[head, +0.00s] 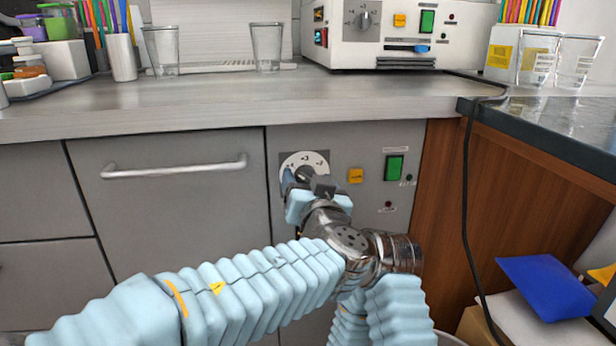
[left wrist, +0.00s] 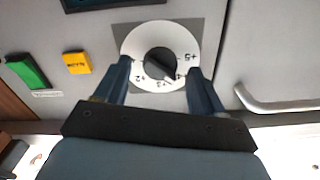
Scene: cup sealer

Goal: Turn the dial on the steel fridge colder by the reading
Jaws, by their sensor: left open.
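The steel fridge front (head: 345,140) sits under the counter and carries a dial (head: 304,160) with a white numbered scale. In the left wrist view the dial's dark round knob (left wrist: 160,62) shows upside down, with a pale mark towards the lower right. My left gripper (head: 303,182) is in front of the dial. In the left wrist view it is open (left wrist: 160,70), one finger on each side of the knob, with gaps between; contact cannot be seen. My right gripper is not in view.
A bar handle (head: 175,167) sticks out to the left. The grey counter (head: 200,98) overhangs above, holding glasses and a white machine (head: 455,30). A black cord (head: 466,200) hangs at the right.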

